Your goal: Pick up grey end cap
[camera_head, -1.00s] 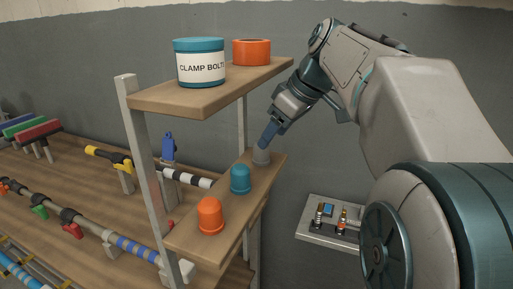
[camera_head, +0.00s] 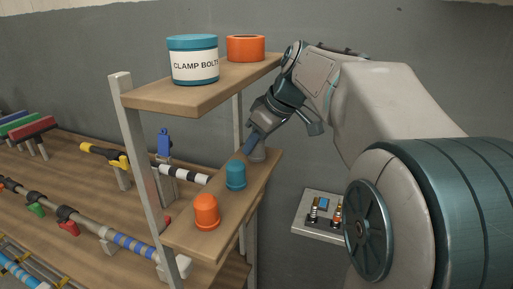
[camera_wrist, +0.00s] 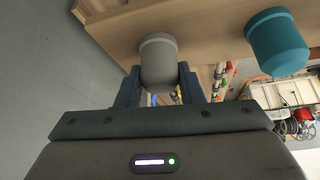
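The grey end cap (camera_head: 260,154) stands on the narrow lower wooden shelf (camera_head: 222,217), at its far end. My gripper (camera_head: 250,144) is down at the cap, and its blue finger partly covers it in the head view. In the wrist view the grey cap (camera_wrist: 158,62) sits between my two dark blue fingers, one on each side. The fingers look open around it; whether they touch its sides is hard to tell.
A teal cap (camera_head: 235,176) and an orange cap (camera_head: 206,212) stand nearer on the same shelf. Above is an upper shelf (camera_head: 160,100) with a clamp bolts tin (camera_head: 193,60) and an orange ring-shaped tub (camera_head: 246,47). A metal post (camera_head: 142,165) rises at the left.

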